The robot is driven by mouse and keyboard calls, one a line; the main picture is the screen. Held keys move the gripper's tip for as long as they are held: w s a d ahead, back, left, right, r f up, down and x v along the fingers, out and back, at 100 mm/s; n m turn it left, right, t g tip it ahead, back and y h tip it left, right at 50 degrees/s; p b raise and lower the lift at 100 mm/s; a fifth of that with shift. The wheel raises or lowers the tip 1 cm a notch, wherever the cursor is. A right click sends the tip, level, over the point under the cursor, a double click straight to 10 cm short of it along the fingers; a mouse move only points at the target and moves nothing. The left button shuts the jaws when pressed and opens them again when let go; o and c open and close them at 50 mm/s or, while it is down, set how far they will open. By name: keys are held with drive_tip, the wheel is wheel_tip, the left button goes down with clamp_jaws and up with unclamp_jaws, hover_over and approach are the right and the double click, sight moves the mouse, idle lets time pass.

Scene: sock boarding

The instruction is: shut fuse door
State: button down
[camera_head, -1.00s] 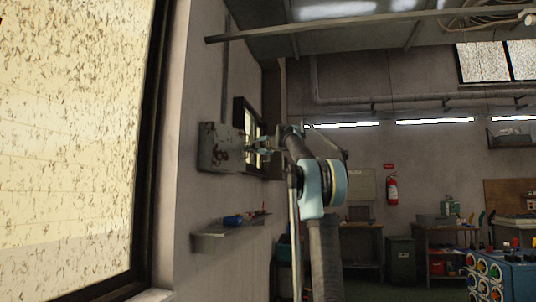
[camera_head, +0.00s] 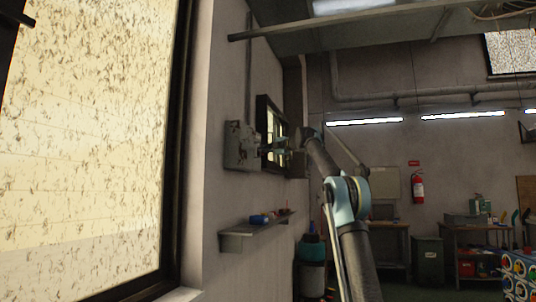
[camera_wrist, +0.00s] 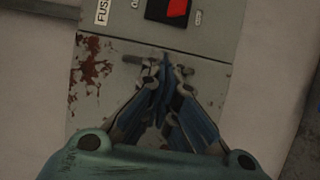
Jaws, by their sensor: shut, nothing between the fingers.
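The grey fuse box (camera_head: 240,146) is mounted on the wall, left of the dark-framed window. In the wrist view its rust-stained front panel (camera_wrist: 95,85) carries a partly cut-off "FUS" label (camera_wrist: 102,12) and a red switch in a black surround (camera_wrist: 176,10). My gripper (camera_head: 268,149) is at the right side of the box in the head view. In the wrist view my gripper (camera_wrist: 172,75) is shut and empty, its fingertips over the panel below the switch. They hide part of it, and I cannot tell whether they touch. I cannot tell whether the door is fully shut.
A small wall shelf (camera_head: 252,229) with a blue item (camera_head: 259,219) is below the box. A large bright window (camera_head: 95,140) fills the left. A pipe (camera_head: 350,20) runs overhead.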

drive_tip(key=shift+w+a, duration=0.1)
drive_tip(key=shift+a, duration=0.05)
idle(0.3)
drive_tip(key=s+d, duration=0.5)
drive_tip(key=d, duration=0.8)
drive_tip(key=s+a+r+m+t+h, duration=0.15)
drive_tip(key=s+m+t+h, duration=0.45)
drive_tip(key=m, duration=1.5)
drive_tip(key=w+a+g+y, duration=0.2)
drive_tip(key=w+a, duration=0.7)
drive_tip(key=shift+f, duration=0.2)
